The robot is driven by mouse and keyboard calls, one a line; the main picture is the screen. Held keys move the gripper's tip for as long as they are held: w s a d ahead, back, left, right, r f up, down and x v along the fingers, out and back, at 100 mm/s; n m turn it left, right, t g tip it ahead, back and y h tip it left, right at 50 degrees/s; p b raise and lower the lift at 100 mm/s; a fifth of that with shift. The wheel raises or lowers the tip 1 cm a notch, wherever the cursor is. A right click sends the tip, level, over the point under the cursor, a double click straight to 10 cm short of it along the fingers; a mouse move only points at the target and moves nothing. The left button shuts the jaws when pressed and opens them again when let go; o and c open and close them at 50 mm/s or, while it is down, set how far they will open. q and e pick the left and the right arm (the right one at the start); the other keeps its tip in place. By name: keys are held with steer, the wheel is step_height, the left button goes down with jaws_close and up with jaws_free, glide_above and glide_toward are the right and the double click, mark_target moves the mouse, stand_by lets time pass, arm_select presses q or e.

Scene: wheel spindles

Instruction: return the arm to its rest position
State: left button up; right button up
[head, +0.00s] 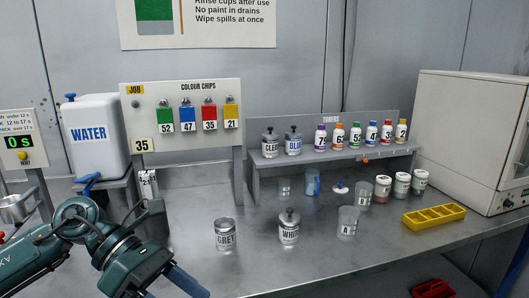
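My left arm (110,245) comes in from the lower left over the near left part of the bench. It is green with dark joints. My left gripper (180,285) is at the bottom edge of the head view, with a dark blue finger pointing down and right. Its tips are partly cut off by the frame, so I cannot tell its opening or see anything held. The nearest can to it is the grey can (225,235), which stands upright and apart from it. My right arm and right gripper are not in view.
A white can (289,228), cup A (347,224) and a yellow tray (434,216) stand on the metal bench. Behind my arm are a water tank (92,135) and the colour chip board (184,95). A tinter shelf (335,155) holds several bottles. The front middle is clear.

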arm_select(q)
steer(key=w+d+r+n+t+h, duration=0.1)
steer(key=d+r+n+t+h, duration=0.15)
steer(key=d+n+h, duration=0.65)
steer(key=w+a+f+n+t+y+p, duration=0.15)
steer(key=f+n+t, duration=0.25)
steer(key=n+t, duration=0.5)
steer(key=w+a+f+n+t+y, duration=0.25)
steer(key=n+t, duration=0.45)
steer(key=n, duration=0.4)
steer(key=s+a+f+n+g+y, duration=0.1)
steer(key=s+a+f+n+y, duration=0.1)
steer(key=f+n, duration=0.4)
steer(key=s+a+f+n+g+y, duration=0.2)
steer(key=s+f+n+y, duration=0.3)
steer(key=f, duration=0.6)
steer(key=s+a+f+n+g+y, duration=0.2)
steer(key=s+f+n+y, duration=0.2)
steer(key=f+n+y, duration=0.2)
step_height(320, 180, down, 3)
steer(key=shift+s+a+r+n, duration=0.2)
steer(key=shift+s+a+n, duration=0.05)
steer(key=shift+n, duration=0.85)
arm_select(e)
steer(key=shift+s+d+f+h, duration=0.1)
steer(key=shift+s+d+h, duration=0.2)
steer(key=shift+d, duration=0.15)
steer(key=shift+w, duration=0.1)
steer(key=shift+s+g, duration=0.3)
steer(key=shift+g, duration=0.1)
